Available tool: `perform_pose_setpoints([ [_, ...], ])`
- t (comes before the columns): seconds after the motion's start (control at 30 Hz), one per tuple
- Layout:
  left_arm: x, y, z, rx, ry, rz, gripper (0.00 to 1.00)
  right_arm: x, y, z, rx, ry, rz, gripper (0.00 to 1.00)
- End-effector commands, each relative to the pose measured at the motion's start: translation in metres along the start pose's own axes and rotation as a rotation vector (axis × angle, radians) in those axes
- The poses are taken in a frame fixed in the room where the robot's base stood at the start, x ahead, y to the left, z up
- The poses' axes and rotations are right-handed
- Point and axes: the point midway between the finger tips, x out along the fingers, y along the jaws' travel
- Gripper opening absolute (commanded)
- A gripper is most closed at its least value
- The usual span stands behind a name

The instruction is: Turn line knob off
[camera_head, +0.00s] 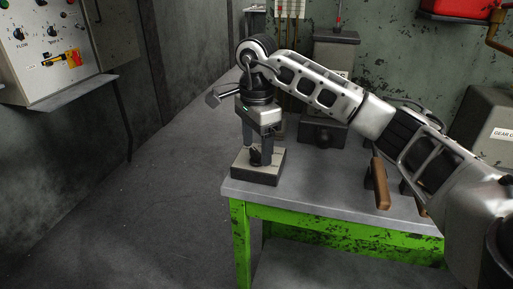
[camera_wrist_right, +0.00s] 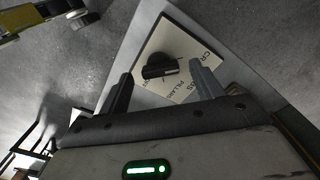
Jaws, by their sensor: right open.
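A black rotary knob (camera_head: 254,157) sits on a small box with a pale top plate (camera_head: 247,168) at the table's left corner. My right gripper (camera_head: 258,155) points down over this box, open, with its fingers either side of the knob. In the right wrist view the knob (camera_wrist_right: 160,66) lies between and just beyond the open fingertips (camera_wrist_right: 163,75), with no clear contact. The plate (camera_wrist_right: 185,40) carries printed lettering, partly cut off by a finger, so I cannot confirm it is the line knob. My left gripper is out of view.
The box stands on a grey-topped table (camera_head: 320,195) with green legs. Wooden-handled tools (camera_head: 380,183) lie to its right, and a dark block (camera_head: 322,132) stands behind. A control panel (camera_head: 45,50) with several knobs hangs at the left. The floor on the left is clear.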

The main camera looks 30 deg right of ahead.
Motion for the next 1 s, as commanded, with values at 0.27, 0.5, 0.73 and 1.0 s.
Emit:
perform_pose_setpoints([
  [0.27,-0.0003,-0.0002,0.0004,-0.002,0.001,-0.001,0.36,0.0089,0.0,-0.0001,0.0,0.0,-0.001,0.65],
  [0.5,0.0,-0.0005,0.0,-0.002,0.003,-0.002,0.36,0.0086,0.0,-0.0001,0.0,0.0,-0.001,0.38],
  [0.73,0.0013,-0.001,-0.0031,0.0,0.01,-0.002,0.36,0.0083,0.0002,-0.0001,0.002,0.0,0.0,0.21],
  [1.0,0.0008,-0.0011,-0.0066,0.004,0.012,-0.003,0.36,0.0073,0.0002,-0.0004,0.068,0.0,0.001,0.21],
])
